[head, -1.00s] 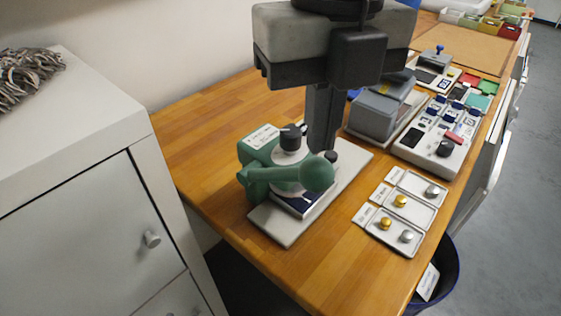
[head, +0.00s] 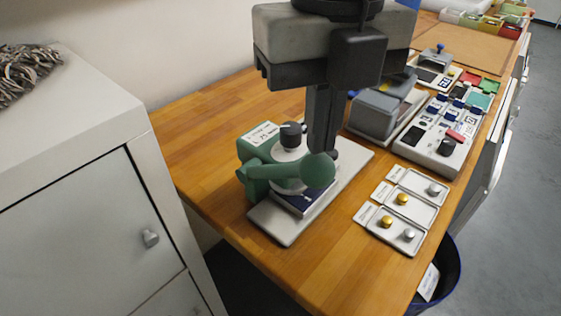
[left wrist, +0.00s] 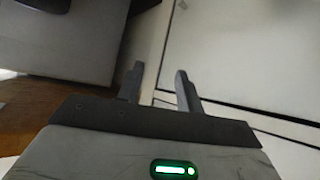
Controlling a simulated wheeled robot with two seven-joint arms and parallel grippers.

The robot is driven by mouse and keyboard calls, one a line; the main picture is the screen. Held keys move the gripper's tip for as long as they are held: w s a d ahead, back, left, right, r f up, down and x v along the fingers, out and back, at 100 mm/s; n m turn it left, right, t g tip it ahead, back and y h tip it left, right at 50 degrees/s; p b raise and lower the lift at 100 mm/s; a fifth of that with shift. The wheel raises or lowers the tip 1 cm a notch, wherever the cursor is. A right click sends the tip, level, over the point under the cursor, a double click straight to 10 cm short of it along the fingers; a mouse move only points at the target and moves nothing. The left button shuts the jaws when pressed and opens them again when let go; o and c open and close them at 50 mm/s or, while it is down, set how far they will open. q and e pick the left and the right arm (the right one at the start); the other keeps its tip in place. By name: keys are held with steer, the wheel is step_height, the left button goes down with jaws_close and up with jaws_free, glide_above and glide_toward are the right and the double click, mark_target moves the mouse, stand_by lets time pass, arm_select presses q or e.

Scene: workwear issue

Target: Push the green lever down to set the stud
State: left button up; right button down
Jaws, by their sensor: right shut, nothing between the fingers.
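The green press (head: 256,182) stands on a pale base plate (head: 270,226) on the wooden bench in the head view. Its green lever (head: 280,173) reaches to the right and ends in a round green knob (head: 318,168). My right gripper (head: 320,150) points down from above with its fingers shut and empty. Its fingertips overlap the knob's upper edge in the picture; I cannot tell whether they touch. The stud and the die are not clearly visible. My left gripper (left wrist: 160,82) shows in the left wrist view, its fingers apart with nothing between them, away from the press.
Small trays (head: 411,217) with gold and silver pieces lie right of the press. Behind are a grey device (head: 378,112) and a control panel (head: 436,135). A white cabinet (head: 80,215) stands left, and a blue bin (head: 447,270) is below the bench edge.

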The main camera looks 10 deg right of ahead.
mark_target(333, 178)
steer(key=shift+f+b, duration=0.4)
steer(key=shift+f, duration=0.05)
steer(key=shift+f, duration=0.1)
steer(key=shift+s+f, duration=0.1)
steer(key=shift+s+d+f+b, duration=0.2)
steer(key=shift+f+b, duration=0.4)
steer(key=shift+b, duration=0.15)
steer(key=shift+s+d+f+b, duration=0.2)
steer(key=shift+f+b, duration=0.35)
steer(key=shift+b, duration=0.2)
steer(key=shift+f, duration=0.15)
steer(key=shift+s+d+f+b, duration=0.1)
steer(key=shift+s+f+b, duration=0.05)
steer(key=shift+f+b, duration=0.45)
steer(key=shift+s+d+f+b, duration=0.1)
steer(key=shift+f+b, duration=0.35)
steer(key=shift+b, duration=0.25)
steer(key=shift+f, duration=0.1)
